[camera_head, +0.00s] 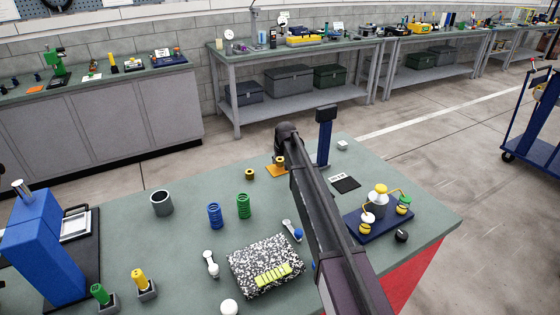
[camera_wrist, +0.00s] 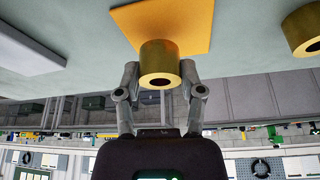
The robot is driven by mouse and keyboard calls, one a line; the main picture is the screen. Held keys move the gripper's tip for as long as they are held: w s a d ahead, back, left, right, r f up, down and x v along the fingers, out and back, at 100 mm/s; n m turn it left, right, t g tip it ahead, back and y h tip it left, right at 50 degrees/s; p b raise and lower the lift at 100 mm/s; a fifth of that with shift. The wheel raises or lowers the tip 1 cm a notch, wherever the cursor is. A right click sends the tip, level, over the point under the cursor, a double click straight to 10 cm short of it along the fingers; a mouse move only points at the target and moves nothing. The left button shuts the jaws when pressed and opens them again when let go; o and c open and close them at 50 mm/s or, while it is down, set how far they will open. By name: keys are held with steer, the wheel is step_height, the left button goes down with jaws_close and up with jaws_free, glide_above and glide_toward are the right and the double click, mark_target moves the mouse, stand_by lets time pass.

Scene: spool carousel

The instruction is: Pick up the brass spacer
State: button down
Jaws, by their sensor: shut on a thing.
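The brass spacer, a short gold cylinder with a hole through its end, sits between my fingers in the wrist view (camera_wrist: 159,56). It also shows in the head view (camera_head: 281,161), at or just above a square orange pad (camera_head: 270,173). I cannot tell whether it touches the pad. My gripper (camera_wrist: 160,78) is shut on the spacer, one finger on each side. In the head view my arm reaches across the table and hides most of the gripper. A second brass ring-shaped piece (camera_head: 249,174) stands apart to the left on the green table.
A blue post (camera_head: 324,143) stands close to my arm. A dark square pad (camera_head: 346,184) and a blue-based carousel (camera_head: 372,228) lie to the right. Blue (camera_head: 214,216) and green (camera_head: 243,206) coils and a grey cup (camera_head: 162,203) stand left. The table around the spacer is mostly clear.

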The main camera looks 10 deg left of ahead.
step_height(320, 180, up, 2)
steer(key=shift+p, duration=0.75)
steer(key=s, duration=0.5)
steer(key=s+r, duration=0.1)
steer(key=s, duration=0.4)
steer(key=s+d+p, duration=0.1)
steer(key=s, duration=0.5)
steer(key=shift+r, duration=0.15)
steer(key=shift+s, duration=0.1)
